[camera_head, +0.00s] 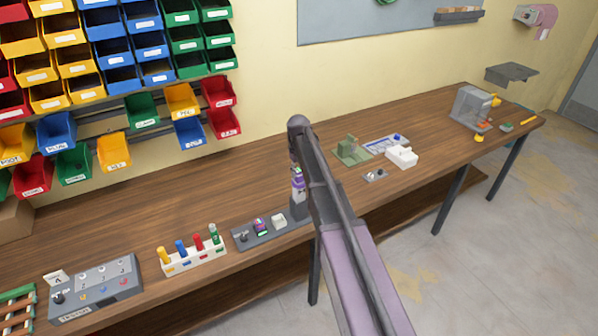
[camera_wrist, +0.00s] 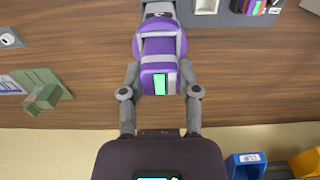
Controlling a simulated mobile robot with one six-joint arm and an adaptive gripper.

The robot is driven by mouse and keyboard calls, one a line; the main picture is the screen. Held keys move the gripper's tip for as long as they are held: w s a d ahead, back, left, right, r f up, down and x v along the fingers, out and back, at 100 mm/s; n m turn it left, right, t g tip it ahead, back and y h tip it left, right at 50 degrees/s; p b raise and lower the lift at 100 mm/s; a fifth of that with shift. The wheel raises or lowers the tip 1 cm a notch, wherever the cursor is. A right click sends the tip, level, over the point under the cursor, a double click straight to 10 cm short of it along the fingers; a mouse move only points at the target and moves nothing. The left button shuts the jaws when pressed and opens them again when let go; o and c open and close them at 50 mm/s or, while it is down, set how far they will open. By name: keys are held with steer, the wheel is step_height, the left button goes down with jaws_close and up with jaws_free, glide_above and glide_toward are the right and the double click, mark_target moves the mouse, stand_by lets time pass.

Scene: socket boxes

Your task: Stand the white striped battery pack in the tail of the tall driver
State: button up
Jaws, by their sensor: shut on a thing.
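My gripper (camera_wrist: 160,80) is shut on a purple battery pack (camera_wrist: 149,80) with a pale stripe and a green patch on its near end. In the head view the pack (camera_head: 297,184) is upright under my wrist. In line with it in the wrist view is a purple and grey body (camera_wrist: 160,45), which seems to be the tall driver, above a dark grey block (camera_head: 298,209). The pack overlaps this body in the wrist view. I cannot tell whether it is seated in the driver's tail or just above it. My arm hides part of this spot.
A grey tray (camera_head: 259,240) to the left holds a dark piece, a purple-green pack and a white block (camera_head: 279,220). A white rack (camera_head: 194,262) with coloured handles stands farther left. A green fixture (camera_head: 350,151) and white box (camera_head: 402,157) lie to the right.

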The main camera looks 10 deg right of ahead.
steer(key=shift+f, duration=0.2)
steer(key=shift+f+b, duration=0.5)
steer(key=shift+b, duration=0.15)
steer(key=o, duration=1.1)
steer(key=shift+r, duration=0.1)
steer(key=shift+r, duration=0.15)
